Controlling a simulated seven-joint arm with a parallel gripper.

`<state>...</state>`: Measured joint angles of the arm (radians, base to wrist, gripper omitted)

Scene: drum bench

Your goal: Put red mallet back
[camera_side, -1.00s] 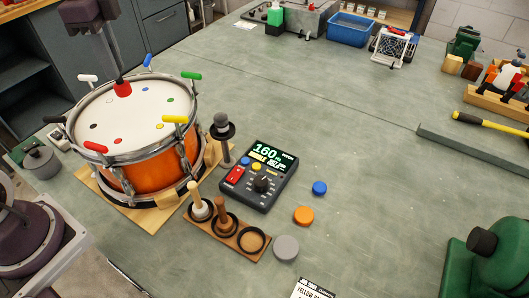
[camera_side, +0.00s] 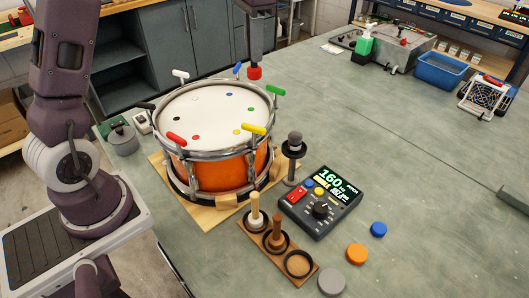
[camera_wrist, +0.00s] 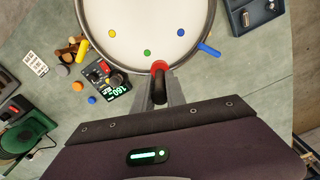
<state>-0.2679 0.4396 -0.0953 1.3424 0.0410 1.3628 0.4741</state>
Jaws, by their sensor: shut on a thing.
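My gripper (camera_side: 256,56) is shut on the red mallet (camera_side: 254,73) and holds it head down. In the side view the red head appears by the drum's back right rim, between the blue and green lugs. In the wrist view the red head (camera_wrist: 160,66) overlaps the drum rim, with its dark handle between my fingers (camera_wrist: 160,92). The wooden mallet rack (camera_side: 243,222) stands in front of the drum. A pale mallet (camera_side: 255,205) and a brown mallet (camera_side: 277,230) stand in its left and middle rings. Its right ring (camera_side: 299,263) is empty.
The orange drum (camera_side: 215,170) has colored lugs around its rim. A dark knobbed post (camera_side: 294,150) and a control box (camera_side: 320,200) reading 160 stand right of it. Blue (camera_side: 378,229), orange (camera_side: 357,253) and grey (camera_side: 331,281) discs lie nearby. The bench at right is mostly clear.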

